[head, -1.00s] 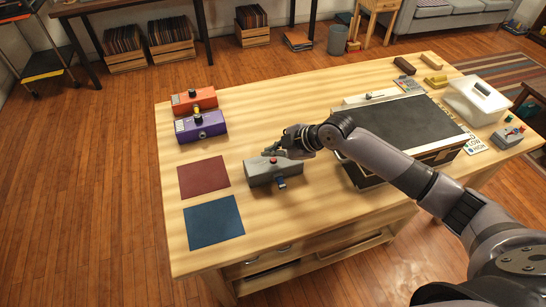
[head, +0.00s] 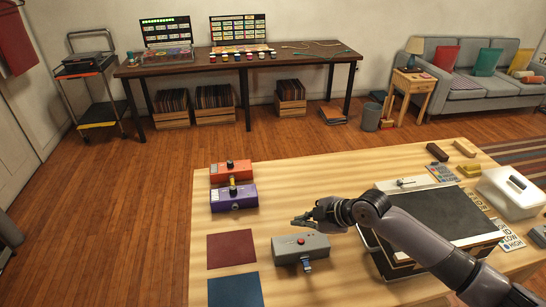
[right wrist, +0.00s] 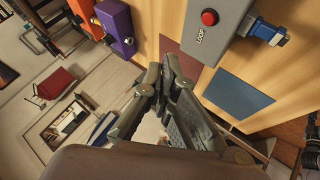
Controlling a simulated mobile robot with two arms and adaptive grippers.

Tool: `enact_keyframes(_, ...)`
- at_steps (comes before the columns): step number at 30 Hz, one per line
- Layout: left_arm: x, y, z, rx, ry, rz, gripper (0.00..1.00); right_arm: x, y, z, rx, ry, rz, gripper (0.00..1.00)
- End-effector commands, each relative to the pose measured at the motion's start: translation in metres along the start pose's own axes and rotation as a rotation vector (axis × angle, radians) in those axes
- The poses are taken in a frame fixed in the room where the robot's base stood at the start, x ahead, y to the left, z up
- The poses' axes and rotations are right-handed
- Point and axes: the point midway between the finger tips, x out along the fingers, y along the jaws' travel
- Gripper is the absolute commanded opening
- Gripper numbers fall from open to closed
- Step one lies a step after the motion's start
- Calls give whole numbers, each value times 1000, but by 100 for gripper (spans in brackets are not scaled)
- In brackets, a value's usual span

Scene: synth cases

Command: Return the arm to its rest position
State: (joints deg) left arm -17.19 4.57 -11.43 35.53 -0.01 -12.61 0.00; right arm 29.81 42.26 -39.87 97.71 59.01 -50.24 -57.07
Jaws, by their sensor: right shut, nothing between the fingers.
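My right arm comes in from the lower right in the head view. My right gripper (head: 295,222) is shut and empty, above the far edge of a grey box (head: 318,254) with a red button (head: 301,240) and a blue connector (head: 307,265). In the right wrist view my shut fingers (right wrist: 162,72) show beside the grey box (right wrist: 229,13), apart from it; its label seems to read LOOP. My left gripper is in neither view now.
An orange box (head: 230,170) and a purple box (head: 222,200) stand at the table's far left. A maroon mat (head: 232,251) and a blue mat (head: 234,291) lie nearer. A dark-topped case (head: 440,215) lies under my right arm. A white bin (head: 505,196) stands right.

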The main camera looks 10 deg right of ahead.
Motion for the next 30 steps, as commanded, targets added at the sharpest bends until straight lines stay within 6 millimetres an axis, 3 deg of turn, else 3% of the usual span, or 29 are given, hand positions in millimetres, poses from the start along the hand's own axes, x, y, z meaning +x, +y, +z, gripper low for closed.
enact_keyframes(2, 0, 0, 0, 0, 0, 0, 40, 1, -3, -1, 3, 1, -3, 0)
enact_keyframes(5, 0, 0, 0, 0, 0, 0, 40, 6, -24, -9, 29, 4, -28, 0)
enact_keyframes(10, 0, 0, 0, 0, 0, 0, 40, 14, -102, -38, 183, -15, -92, 0)
enact_keyframes(14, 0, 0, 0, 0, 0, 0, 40, 0, -161, -47, 396, -86, -100, 0)
enact_keyframes(18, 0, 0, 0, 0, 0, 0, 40, -28, -204, -37, 643, -204, -63, 0)
enact_keyframes(30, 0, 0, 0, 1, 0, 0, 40, -103, -272, 8, 1099, -492, 71, 0)
